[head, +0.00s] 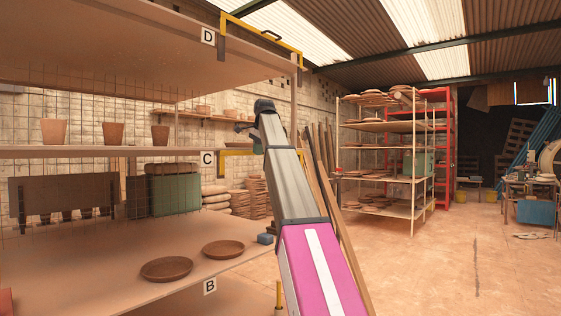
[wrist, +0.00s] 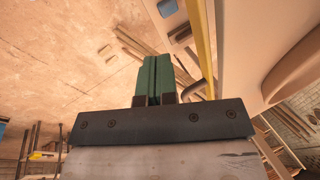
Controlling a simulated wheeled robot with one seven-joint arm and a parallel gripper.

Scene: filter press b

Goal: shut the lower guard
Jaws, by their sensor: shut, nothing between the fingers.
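The lower guard (head: 236,153) is a yellow bar by label C on the shelf unit. Its left end has a dark bracket, and my arm hides its right part. A yellow bar (wrist: 203,40), seemingly this guard, runs beside the fingers in the wrist view, to their right. A gap shows between them; I cannot tell how far apart they are in depth. My gripper (wrist: 157,60) has its green fingers together and empty. In the head view it is small at the end of my raised arm. I cannot tell the guard's exact angle.
An upper yellow guard (head: 262,32) with a dark handle is by label D. Open floor (head: 460,255) lies to the right.

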